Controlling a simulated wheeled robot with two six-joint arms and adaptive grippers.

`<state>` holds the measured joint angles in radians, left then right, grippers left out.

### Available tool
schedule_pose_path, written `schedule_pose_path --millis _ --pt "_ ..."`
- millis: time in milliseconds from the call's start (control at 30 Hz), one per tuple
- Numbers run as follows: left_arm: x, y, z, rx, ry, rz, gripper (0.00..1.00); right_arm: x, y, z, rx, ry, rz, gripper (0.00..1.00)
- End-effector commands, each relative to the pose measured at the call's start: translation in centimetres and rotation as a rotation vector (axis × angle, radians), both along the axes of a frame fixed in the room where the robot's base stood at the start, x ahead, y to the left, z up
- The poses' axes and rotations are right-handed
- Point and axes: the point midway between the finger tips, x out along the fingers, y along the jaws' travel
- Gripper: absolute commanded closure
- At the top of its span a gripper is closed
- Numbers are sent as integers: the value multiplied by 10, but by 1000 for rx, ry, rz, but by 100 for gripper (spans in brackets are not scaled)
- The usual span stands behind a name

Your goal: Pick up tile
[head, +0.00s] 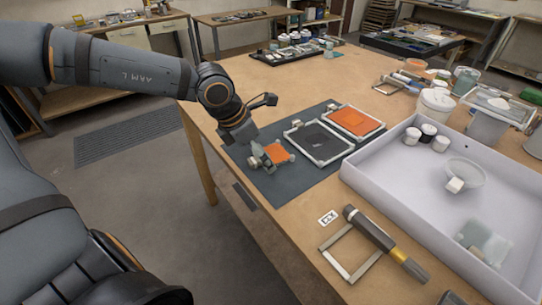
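A small orange tile-like piece (278,153) is at the left end of the dark mat (282,187), right beside the fingers of my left gripper (262,160). The gripper points down over the mat, and its fingers overlap the piece. I cannot tell whether they are closed on it or whether it touches the mat. A light frame with a dark inside (318,143) and a light frame with an orange inside (355,122) lie further right on the mat. Pale translucent tile-like pieces (484,240) lie in the white tray (385,204). My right gripper is out of view.
The wooden table (296,216) carries a brush-like tool (385,242) and an empty square frame (349,254) in front of the tray. A bowl (464,172) and small jars (412,136) are in the tray. Cups and tubs stand behind it.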

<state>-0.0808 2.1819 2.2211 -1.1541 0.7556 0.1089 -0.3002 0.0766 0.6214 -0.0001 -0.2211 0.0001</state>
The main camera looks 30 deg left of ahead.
Motion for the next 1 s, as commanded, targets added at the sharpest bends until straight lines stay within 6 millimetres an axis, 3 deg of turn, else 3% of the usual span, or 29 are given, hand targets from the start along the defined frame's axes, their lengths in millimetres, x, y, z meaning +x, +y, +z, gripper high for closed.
schedule_pose_path --millis 67,467,767,1000 --pt "0 0 1 0 0 0 3 -2 0 0 0 3 0 60" --pt "0 0 1 0 1 0 57 -2 -2 0 -2 3 1 60" --pt "0 0 3 -1 1 1 57 -1 -4 3 -5 1 1 60" --pt "2 5 26 0 -1 3 57 0 -4 18 -5 -1 2 60"
